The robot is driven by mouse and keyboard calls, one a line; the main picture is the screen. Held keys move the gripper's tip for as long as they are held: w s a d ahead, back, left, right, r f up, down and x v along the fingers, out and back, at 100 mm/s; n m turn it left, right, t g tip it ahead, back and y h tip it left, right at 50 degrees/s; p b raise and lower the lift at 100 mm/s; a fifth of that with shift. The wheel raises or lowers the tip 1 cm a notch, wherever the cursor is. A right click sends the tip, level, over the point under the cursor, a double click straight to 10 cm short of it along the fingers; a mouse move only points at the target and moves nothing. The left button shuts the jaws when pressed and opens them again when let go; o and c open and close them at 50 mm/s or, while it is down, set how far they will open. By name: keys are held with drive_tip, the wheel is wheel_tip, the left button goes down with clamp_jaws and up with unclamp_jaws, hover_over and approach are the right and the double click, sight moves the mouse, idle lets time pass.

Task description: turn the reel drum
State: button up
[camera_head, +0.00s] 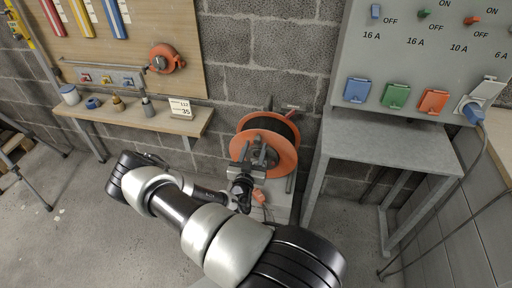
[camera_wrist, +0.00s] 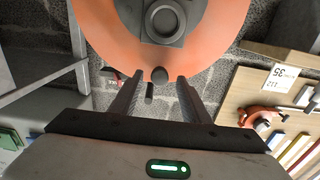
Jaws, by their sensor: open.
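The reel drum (camera_head: 285,128) has orange side discs with a dark winding between them, and stands on a low support by the block wall. In the wrist view its orange disc (camera_wrist: 105,28) fills the top, with a grey square hub (camera_wrist: 163,20) at the centre. A dark round knob (camera_wrist: 159,75) sits near the disc's lower edge. My gripper (camera_wrist: 158,88) is open, its two fingers spread to either side of the knob, with gaps visible. Whether a finger touches the disc cannot be told. In the head view my gripper (camera_head: 243,184) is in front of the drum and hides part of it.
A grey metal table (camera_head: 390,150) stands right of the reel, below a socket panel (camera_head: 420,60). A wooden shelf (camera_head: 185,125) with small items is on the left, under a tool board (camera_head: 130,50). An orange plug (camera_head: 259,195) lies below the drum.

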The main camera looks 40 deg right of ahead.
drive_tip(key=shift+x, duration=1.05)
clamp_jaws()
drive_tip(key=shift+s, duration=0.15)
